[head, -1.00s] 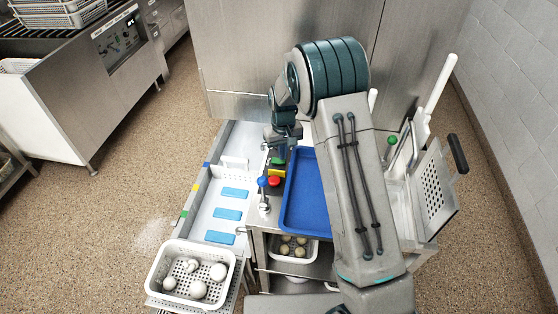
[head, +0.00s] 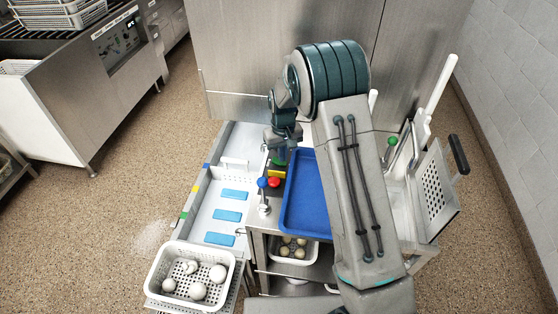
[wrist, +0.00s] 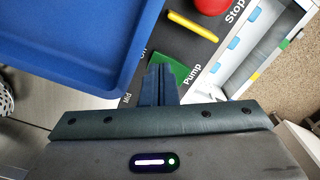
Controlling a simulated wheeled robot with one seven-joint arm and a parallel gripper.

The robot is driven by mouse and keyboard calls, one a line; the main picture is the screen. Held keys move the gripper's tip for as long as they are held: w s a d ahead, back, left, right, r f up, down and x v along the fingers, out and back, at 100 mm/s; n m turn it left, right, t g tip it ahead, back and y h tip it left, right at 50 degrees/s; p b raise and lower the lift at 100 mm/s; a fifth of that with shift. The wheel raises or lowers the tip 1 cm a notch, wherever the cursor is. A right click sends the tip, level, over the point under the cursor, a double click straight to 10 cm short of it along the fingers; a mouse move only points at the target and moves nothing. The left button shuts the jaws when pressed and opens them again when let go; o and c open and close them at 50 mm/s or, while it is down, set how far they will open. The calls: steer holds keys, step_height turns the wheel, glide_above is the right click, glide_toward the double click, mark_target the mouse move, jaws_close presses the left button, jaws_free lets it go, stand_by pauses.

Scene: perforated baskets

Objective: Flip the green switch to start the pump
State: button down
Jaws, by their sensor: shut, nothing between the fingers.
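The green switch (wrist: 180,70) is on a dark panel marked "Pump" in the wrist view. My gripper (wrist: 160,75) is shut and empty, with its fingertips over or against the green switch's left part and hiding some of it. I cannot tell whether they touch. In the head view the green switch (head: 278,161) shows just below my gripper (head: 276,148). A yellow piece (wrist: 193,26) and a red button (wrist: 212,4), beside the word "Stop", sit farther along the same panel.
A blue tray (head: 305,195) lies right beside the panel. A blue-knobbed tap (head: 263,190) stands near the red button. To the left is a white trough (head: 205,195) with blue blocks. A white perforated basket (head: 158,262) holds several white balls.

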step_height(320, 180, up, 6)
steer(key=p, duration=0.3)
steer(key=shift+r, duration=0.25)
